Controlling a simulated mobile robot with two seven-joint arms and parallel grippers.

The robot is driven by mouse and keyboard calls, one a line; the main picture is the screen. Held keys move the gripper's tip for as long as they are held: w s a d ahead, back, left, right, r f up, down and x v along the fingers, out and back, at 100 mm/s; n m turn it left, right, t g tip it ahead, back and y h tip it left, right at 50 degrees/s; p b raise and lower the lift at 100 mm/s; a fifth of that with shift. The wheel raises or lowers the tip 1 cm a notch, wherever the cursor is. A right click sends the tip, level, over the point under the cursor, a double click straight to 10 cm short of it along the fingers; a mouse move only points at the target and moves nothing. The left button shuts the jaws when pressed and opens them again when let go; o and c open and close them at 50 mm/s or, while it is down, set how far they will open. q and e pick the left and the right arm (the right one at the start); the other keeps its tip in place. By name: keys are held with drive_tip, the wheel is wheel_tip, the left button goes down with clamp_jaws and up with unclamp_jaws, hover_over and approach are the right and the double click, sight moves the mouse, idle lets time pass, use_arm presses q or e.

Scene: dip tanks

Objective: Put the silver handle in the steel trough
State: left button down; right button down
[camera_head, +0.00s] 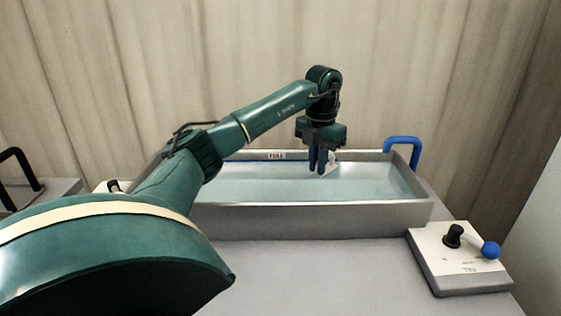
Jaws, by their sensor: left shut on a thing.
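The steel trough (330,219) stands on the grey table, filled with pale clear liquid. My left gripper (319,172) points down over the trough, near its back wall and right of its middle. It is shut on a small pale piece, the silver handle (331,166), which shows beside and behind the dark fingers. Much of the handle is hidden by the fingers. I cannot tell whether it touches the liquid. The left end of the trough is hidden behind my left arm. My right gripper is not in view.
A blue loop handle (403,143) rises at the trough's right end. A control box (462,262) with a black knob and a blue-balled lever stands at the right. A black loop handle (20,165) is at the far left. The table front (330,275) is clear.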

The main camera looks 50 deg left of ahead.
use_arm(q)
drive_tip(key=shift+a+f, duration=0.1)
drive_tip(key=shift+f, duration=0.4)
wheel_tip(320, 180, down, 6)
drive_tip(key=shift+f, duration=0.2)
drive_tip(key=shift+f+b, duration=0.35)
drive_tip(key=shift+f, duration=1)
drive_tip(key=shift+f, duration=0.1)
drive_tip(key=c, duration=1.5)
unclamp_jaws()
drive_tip(key=shift+o, duration=0.2)
wheel_tip(320, 180, up, 11)
drive_tip(key=shift+r+p, duration=0.1)
drive_tip(key=shift+p, duration=0.3)
drive_tip(key=shift+r, duration=0.5)
